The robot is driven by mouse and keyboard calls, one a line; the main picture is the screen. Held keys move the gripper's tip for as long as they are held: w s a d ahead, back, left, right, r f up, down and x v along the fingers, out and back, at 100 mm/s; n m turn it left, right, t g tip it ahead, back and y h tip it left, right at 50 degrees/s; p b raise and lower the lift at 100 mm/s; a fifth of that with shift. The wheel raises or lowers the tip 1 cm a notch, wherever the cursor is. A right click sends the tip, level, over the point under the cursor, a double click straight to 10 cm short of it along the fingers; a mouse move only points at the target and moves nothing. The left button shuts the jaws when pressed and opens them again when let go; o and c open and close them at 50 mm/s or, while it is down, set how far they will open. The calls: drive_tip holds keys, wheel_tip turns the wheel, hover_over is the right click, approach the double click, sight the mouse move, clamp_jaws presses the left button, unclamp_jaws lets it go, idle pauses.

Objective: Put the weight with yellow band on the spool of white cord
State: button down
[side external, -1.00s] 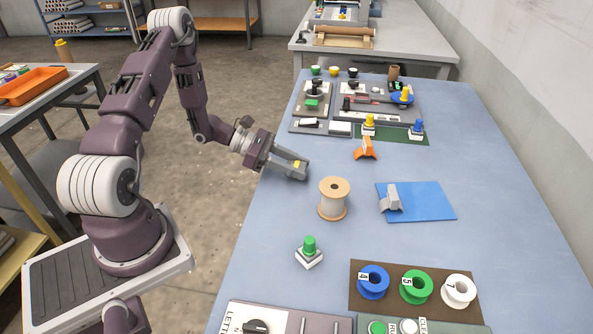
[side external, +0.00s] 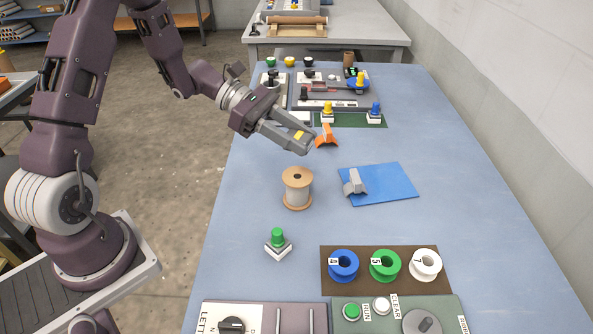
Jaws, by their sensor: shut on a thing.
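My gripper (side external: 307,137) is raised over the table, behind and slightly right of the spool in the picture. Its fingers are shut on the weight with yellow band (side external: 299,135). Only a small yellow patch shows between the fingers; the rest of the weight is hidden. The spool of white cord (side external: 297,188) stands upright on the blue-grey table, with tan wooden flanges and a dark centre hole. The spool's top is bare, and the weight is apart from it.
An orange piece (side external: 326,136) stands close by the gripper in the picture. A grey piece (side external: 355,183) sits on a blue mat (side external: 391,183) right of the spool. A green-capped button (side external: 278,240) is in front. Several coloured spools lie on a brown mat (side external: 333,289).

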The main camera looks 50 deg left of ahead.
sight(298, 176)
wheel_tip(298, 176, down, 8)
drive_tip(key=shift+r, duration=0.2)
drive_tip(key=shift+f, duration=0.1)
drive_tip(key=c, duration=1)
unclamp_jaws()
drive_tip(key=shift+o, duration=0.2)
